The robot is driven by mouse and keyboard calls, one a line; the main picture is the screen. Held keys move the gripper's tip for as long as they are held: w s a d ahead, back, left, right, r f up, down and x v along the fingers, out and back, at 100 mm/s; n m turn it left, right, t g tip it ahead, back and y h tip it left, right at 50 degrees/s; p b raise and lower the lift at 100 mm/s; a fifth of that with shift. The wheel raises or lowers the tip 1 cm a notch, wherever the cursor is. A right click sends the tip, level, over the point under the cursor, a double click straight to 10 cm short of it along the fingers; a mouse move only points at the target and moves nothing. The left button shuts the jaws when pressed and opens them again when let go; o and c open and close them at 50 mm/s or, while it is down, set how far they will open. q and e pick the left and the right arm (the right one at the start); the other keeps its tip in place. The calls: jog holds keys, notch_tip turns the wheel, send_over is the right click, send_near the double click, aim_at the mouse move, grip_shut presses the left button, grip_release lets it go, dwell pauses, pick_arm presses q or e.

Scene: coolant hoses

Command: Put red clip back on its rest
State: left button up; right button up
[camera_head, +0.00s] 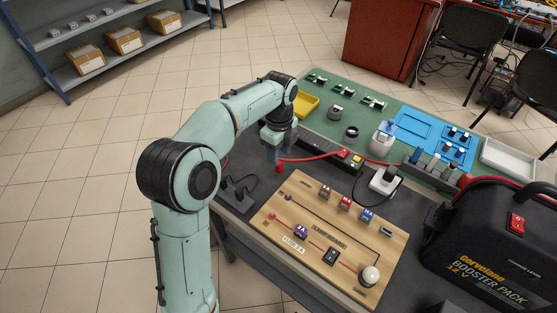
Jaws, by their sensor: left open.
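My left gripper (273,152) points down over the back left edge of the wooden board, with its fingers open. A small red clip (279,168) is right below and beside the fingertips; I cannot tell whether it sits between them. A red cable (316,156) runs from the clip to the right, past a black power strip. No rest for the clip can be clearly made out. My right gripper is not in view.
The wooden circuit board (300,254) carries several labelled blocks and a round white knob. A black booster pack (495,245) stands at the right. A white plug (385,181), blue tray (413,124) and yellow bin (305,105) stand behind. Tiled floor is free at left.

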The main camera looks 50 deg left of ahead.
pick_arm(q)
notch_tip(320, 180, up, 6)
jog(key=shift+f+p, duration=0.25)
jog(key=shift+p, duration=0.3)
